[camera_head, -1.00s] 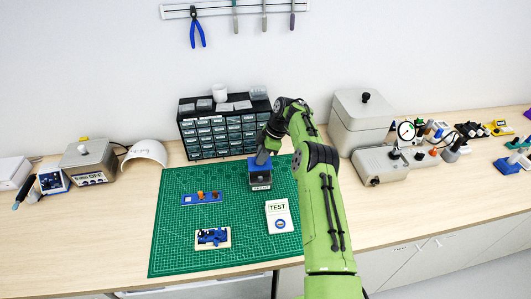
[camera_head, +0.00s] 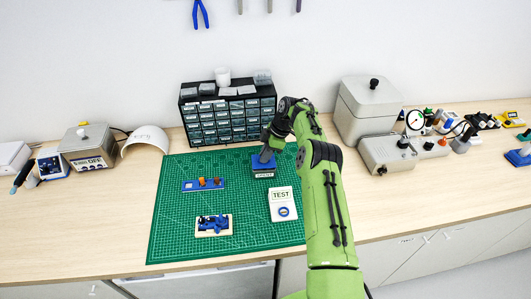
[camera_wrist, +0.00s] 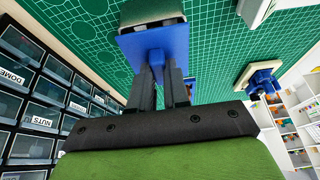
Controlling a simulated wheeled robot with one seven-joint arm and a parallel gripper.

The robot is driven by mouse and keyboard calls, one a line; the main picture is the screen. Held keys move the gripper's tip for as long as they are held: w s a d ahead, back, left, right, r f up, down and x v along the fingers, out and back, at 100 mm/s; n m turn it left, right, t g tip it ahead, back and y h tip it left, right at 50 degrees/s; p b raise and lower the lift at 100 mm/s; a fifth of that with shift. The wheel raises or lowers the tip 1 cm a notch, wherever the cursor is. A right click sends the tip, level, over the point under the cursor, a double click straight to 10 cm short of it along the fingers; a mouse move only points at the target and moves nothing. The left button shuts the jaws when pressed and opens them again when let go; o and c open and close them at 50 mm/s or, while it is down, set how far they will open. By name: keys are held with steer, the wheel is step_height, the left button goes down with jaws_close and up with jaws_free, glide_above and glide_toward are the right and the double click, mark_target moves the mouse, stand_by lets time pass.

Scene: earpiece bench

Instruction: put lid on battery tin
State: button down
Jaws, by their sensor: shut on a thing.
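The blue lid (camera_head: 258,162) is at the dark battery tin (camera_head: 263,175), which has a pale label on its front and stands on the green mat. My gripper (camera_head: 266,153) is above the lid. In the wrist view my gripper (camera_wrist: 162,76) is shut on the lid's blue knob, and the square blue lid (camera_wrist: 180,45) spreads beyond the fingertips. Part of the grey tin (camera_wrist: 150,10) shows past the lid's far edge. The lid appears level over the tin's top, but I cannot tell whether it rests fully on the rim.
The green cutting mat (camera_head: 185,245) bears a blue strip with small parts (camera_head: 203,184), a TEST box (camera_head: 283,204) and a blue fixture (camera_head: 213,225). A drawer cabinet (camera_head: 228,115) stands close behind the tin. A grey lidded box (camera_head: 368,110) is to the right.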

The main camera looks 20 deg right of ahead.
steer(key=shift+f, duration=0.45)
steer(key=shift+r, duration=0.1)
steer(key=c, duration=1)
jaws_free()
steer(key=shift+r, duration=0.1)
steer(key=p+v, duration=0.8)
steer(key=v, duration=0.7)
steer(key=shift+d+r, duration=0.15)
steer(key=shift+r, duration=0.2)
